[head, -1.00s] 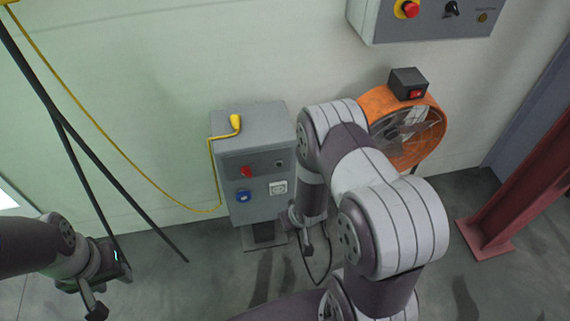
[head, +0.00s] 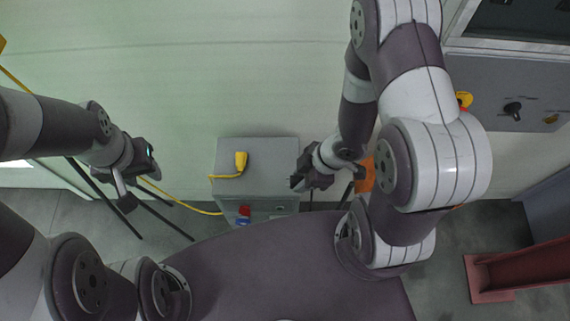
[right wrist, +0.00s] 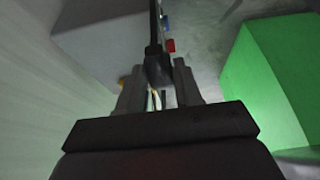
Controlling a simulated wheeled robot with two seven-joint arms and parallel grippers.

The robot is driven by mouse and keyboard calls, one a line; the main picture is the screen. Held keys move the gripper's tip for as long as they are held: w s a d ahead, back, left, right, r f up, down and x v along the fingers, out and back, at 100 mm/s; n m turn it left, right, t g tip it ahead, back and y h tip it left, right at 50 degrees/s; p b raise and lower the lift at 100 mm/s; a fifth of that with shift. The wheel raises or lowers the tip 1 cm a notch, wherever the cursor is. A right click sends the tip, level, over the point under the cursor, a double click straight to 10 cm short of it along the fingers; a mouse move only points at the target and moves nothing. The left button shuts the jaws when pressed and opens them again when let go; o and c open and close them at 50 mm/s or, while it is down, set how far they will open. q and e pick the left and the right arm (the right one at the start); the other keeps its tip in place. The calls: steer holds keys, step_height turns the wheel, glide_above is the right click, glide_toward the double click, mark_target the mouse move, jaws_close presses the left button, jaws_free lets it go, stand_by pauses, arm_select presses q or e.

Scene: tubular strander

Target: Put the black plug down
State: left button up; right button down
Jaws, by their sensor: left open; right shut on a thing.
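The black plug (right wrist: 155,65) is between the two fingers of my right gripper (right wrist: 158,80) in the right wrist view. In the head view my right gripper (head: 296,181) is at the right edge of the grey cabinet's top (head: 258,177), and the plug is hard to make out there. Its height above the top cannot be told. A dark cable hangs below the gripper. My left gripper (head: 122,200) is open and empty, left of the cabinet and apart from it.
A yellow plug (head: 241,161) lies on the cabinet top, with its yellow cable (head: 185,205) running off left. The cabinet front has a red switch (head: 244,210). An orange fan (head: 366,174) stands behind my right arm. A wall control panel (head: 505,95) is at upper right.

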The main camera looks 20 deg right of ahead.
glide_toward(278, 180)
steer(key=shift+w+a+f, duration=0.15)
steer(key=shift+a, duration=0.3)
steer(key=shift+w+a+f, duration=0.15)
steer(key=shift+a+f, duration=0.05)
steer(key=shift+a, duration=0.25)
step_height(278, 180, down, 4)
steer(key=shift+a+r, duration=0.15)
steer(key=shift+w+f, duration=0.1)
steer(key=shift+f, duration=0.15)
arm_select(q)
steer(key=shift+w+f, duration=0.25)
steer(key=shift+f, duration=0.1)
arm_select(e)
steer(key=shift+w, duration=0.1)
arm_select(q)
steer(key=shift+b, duration=0.3)
arm_select(e)
steer(key=shift+f, duration=0.1)
steer(key=shift+f+b, duration=0.3)
steer(key=shift+f, duration=0.1)
steer(key=c, duration=0.8)
jaws_free()
steer(key=shift+r, duration=0.1)
arm_select(q)
steer(key=shift+f, duration=0.25)
arm_select(e)
steer(key=shift+o, duration=0.2)
arm_select(q)
steer(key=shift+s, duration=0.1)
